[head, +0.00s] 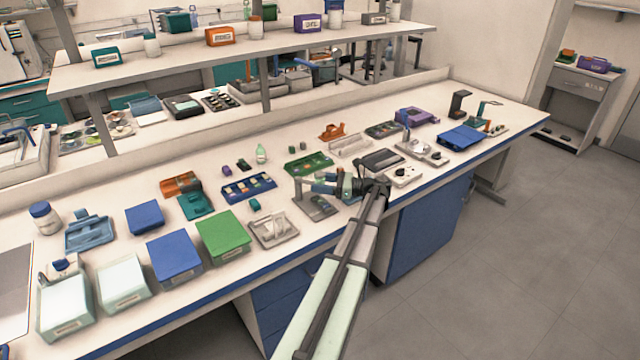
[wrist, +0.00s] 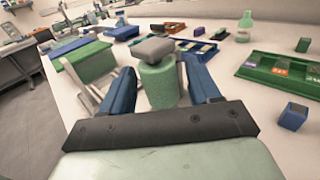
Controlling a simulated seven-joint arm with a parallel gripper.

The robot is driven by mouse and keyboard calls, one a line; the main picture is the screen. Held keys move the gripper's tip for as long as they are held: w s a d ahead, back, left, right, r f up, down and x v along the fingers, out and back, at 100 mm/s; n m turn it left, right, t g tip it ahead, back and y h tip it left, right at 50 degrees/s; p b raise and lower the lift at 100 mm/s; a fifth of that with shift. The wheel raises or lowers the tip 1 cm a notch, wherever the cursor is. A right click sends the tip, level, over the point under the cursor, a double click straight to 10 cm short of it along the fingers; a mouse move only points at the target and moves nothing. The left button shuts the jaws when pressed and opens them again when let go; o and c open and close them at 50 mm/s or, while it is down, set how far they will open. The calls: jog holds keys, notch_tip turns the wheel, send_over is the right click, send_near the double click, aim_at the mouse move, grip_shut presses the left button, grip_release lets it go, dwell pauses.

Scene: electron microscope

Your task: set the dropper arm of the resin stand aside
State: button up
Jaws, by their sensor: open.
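The resin stand (head: 318,208) has a low grey base near the front edge of the bench in the head view, with a thin upright post at its left. Its dropper arm seems to be the pale green cylinder (wrist: 158,88) with a grey block (wrist: 153,50) at its far end in the wrist view. My gripper (head: 322,183) is above the stand, level with the post top. In the wrist view its blue fingers (wrist: 157,80) are open, one on each side of the green cylinder, with small gaps. My gripper hides much of the arm in the head view.
A pale rack (head: 273,229) and a green box (head: 223,235) stand left of the stand. A blue tray (head: 248,187) and a green tray (head: 309,165) lie behind it. A dark flat device (head: 381,160) is to the right. Bare bench shows between the items.

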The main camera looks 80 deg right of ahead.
jog(key=shift+w, duration=0.3)
jog(key=shift+c, duration=0.2)
grip_shut()
dwell(0.3)
